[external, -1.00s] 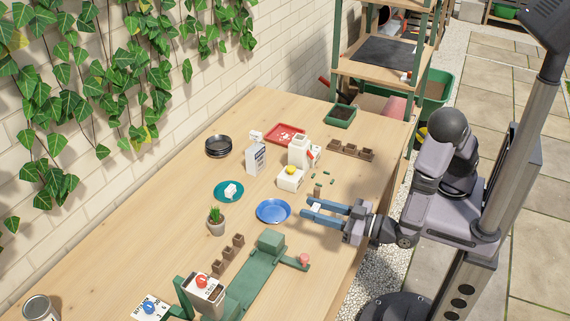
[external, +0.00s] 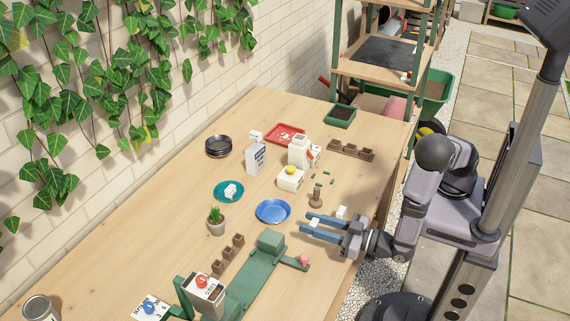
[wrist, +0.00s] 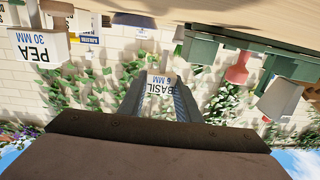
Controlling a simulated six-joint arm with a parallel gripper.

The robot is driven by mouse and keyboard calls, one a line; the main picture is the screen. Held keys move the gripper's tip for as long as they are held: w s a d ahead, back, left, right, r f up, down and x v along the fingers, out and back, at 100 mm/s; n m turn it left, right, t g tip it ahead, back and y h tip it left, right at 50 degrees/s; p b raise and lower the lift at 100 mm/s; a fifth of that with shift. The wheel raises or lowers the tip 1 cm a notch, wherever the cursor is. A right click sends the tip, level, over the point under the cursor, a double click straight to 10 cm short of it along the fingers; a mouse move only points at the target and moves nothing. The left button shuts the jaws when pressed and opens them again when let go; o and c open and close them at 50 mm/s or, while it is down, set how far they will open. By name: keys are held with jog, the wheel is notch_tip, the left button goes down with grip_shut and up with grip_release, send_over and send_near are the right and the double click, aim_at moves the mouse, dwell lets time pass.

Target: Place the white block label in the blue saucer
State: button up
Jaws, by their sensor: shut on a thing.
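The white block label (external: 315,222) is held between the blue fingers of my gripper (external: 308,222). In the wrist view the held label (wrist: 160,84) reads "BASIL 6 MM" and appears upside down between the fingertips (wrist: 160,92). The blue saucer (external: 273,210) lies empty on the table, just left of my fingertips. My gripper is apart from the saucer, near the table's right edge.
A potted cactus (external: 216,223), a brown tamper-like piece (external: 316,196) and a white block with a yellow top (external: 290,180) are near. A green stand (external: 254,275) is in front. Another white block (external: 341,212) shows behind my gripper.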

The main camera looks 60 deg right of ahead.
jog(key=shift+f, duration=0.1)
jog(key=shift+f, duration=1.8)
jog(key=shift+f, duration=0.15)
jog(key=shift+f, duration=0.1)
jog(key=o, duration=1)
jog(key=shift+s+r+b, duration=0.2)
jog(key=shift+s+b, duration=0.35)
jog(key=shift+s, duration=1.3)
jog(key=shift+s+r+b, duration=0.15)
jog(key=shift+s+b, duration=0.35)
jog(key=shift+s, duration=1.3)
jog(key=shift+c, duration=1.1)
